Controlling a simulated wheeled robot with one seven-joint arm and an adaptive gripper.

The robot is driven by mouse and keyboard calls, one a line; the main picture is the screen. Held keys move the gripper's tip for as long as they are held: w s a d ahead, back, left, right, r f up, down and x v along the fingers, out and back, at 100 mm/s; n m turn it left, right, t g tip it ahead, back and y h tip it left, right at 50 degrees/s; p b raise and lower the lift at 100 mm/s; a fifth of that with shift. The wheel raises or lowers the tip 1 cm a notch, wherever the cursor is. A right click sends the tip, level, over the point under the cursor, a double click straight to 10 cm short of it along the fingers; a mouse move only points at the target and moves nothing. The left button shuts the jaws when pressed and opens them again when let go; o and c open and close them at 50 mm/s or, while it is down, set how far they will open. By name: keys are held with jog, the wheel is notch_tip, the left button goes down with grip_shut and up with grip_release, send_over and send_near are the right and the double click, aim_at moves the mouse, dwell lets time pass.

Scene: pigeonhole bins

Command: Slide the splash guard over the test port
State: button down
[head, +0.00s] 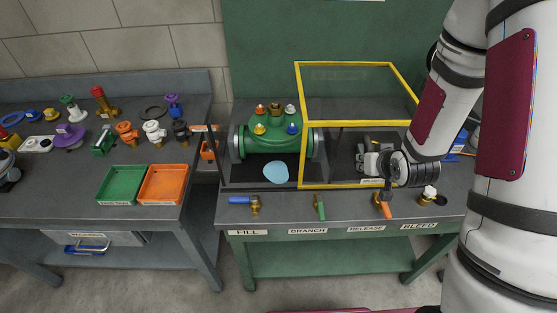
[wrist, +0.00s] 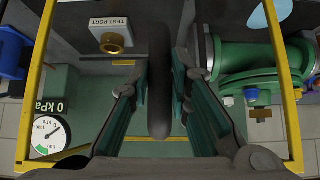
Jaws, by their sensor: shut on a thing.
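The splash guard (head: 355,123) is a clear-panelled box with a yellow frame, standing over the right part of the green bench. Its yellow edges also show at both sides of the wrist view (wrist: 281,85). My gripper (head: 369,161) is at the guard's front, lower right. In the wrist view my gripper's fingers (wrist: 160,88) are closed on a dark upright bar (wrist: 158,40), which appears to be the guard's handle. The test port (wrist: 114,42), a brass fitting on a pale labelled block, shows upside down inside the frame's outline. In the head view I cannot make out the port.
A green flanged valve body (head: 272,138) stands left of the guard, with a pale blue disc (head: 276,172) before it. A gauge (wrist: 48,134) reads near zero. Blue (head: 242,200), green (head: 320,207) and orange (head: 385,207) handles line the front edge. A cluttered grey bench stands left.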

jog(key=d+p, duration=0.1)
jog(key=d, duration=1)
jog(key=shift+d+p, duration=0.15)
jog(key=shift+p, duration=0.2)
jog(key=c, duration=1.5)
grip_release()
jog(key=shift+r, duration=0.1)
jog(key=v, duration=0.9)
jog(key=shift+p, duration=0.3)
